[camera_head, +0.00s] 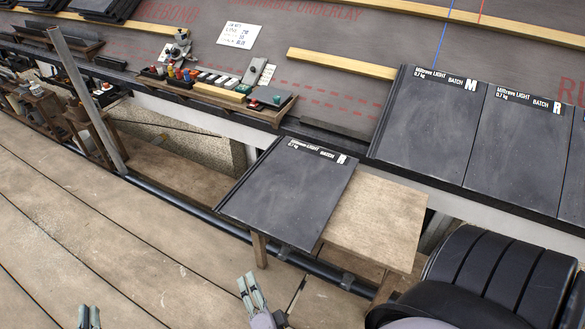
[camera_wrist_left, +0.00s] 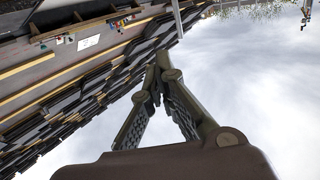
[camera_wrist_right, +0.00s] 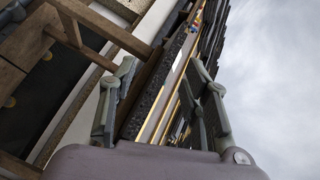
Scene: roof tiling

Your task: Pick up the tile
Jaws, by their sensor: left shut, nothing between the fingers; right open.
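I cannot tell whether that strip is the tile. My left gripper (camera_head: 88,316) is shut and empty at the bottom left; its tips meet in the left wrist view (camera_wrist_left: 157,82).
Two or more tiles, marked M (camera_head: 425,120) and R (camera_head: 518,150), lie on the roof at right. A tray of tools (camera_head: 215,100) sits at the roof edge. A slanted grey post (camera_head: 88,100) and a rail (camera_head: 200,213) run near the plank floor (camera_head: 90,230), mostly clear.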

